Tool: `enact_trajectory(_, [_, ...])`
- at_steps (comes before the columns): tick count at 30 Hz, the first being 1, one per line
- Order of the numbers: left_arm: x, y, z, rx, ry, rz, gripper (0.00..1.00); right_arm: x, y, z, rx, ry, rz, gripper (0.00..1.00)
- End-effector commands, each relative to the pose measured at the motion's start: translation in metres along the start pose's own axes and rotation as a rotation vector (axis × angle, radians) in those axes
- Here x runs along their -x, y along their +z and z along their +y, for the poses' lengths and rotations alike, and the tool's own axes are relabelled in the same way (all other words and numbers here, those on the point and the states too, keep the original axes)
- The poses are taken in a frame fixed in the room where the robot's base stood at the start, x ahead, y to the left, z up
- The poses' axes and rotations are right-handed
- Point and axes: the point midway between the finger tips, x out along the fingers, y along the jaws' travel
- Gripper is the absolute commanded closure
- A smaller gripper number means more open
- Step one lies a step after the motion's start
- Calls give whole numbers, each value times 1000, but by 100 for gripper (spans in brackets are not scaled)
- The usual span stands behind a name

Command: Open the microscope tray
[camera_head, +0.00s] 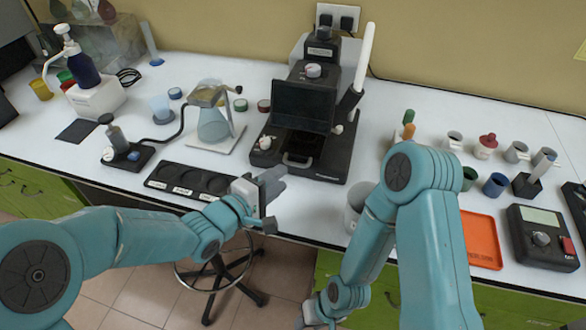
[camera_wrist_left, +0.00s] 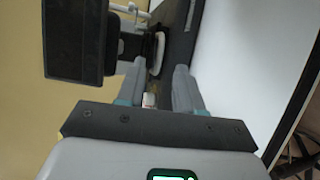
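The microscope (camera_head: 318,90) is a dark unit at the back middle of the bench, with a dark flap-like panel (camera_head: 303,107) on its front. Its tray (camera_head: 302,146) is low at the front, with a pale-edged handle (camera_head: 297,159). My left gripper (camera_head: 272,190) is in front of the microscope, a little left of and nearer than the handle, apart from it. In the left wrist view the gripper's fingers (camera_wrist_left: 157,88) are spread with a gap, and the pale handle (camera_wrist_left: 158,52) lies beyond them. My right gripper (camera_head: 312,314) is low at the bottom edge, partly cut off.
A black holder (camera_head: 190,181) with round wells lies left of my left gripper. A flask (camera_head: 213,122) stands on a stand behind it. Several cups, an orange tray (camera_head: 481,240) and a dark meter (camera_head: 541,238) are on the right. A stool (camera_head: 222,268) stands below the bench.

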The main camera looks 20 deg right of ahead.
Motion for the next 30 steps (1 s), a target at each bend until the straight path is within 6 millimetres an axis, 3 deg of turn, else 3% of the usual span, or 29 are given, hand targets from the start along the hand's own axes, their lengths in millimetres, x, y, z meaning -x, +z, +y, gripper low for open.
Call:
enact_trajectory(3, [-28,-1,-2,-2,0,-1,64,-5,0,2,1,0,0,57])
enact_trajectory(9, [-58,-3,0,-1,0,1,64,-7,0,2,1,0,0,57])
enact_trajectory(21, [-70,-5,1,0,-1,2,64,-8,0,3,1,0,0,57])
enact_trajectory(22, [-70,-5,1,0,-1,2,68,-8,0,3,1,0,0,57])
enact_trajectory(25, [-70,-5,1,0,-1,2,100,-8,0,3,1,0,0,57])
enact_trajectory(30, [-69,-5,1,0,0,2,100,-8,0,3,1,0,0,57])
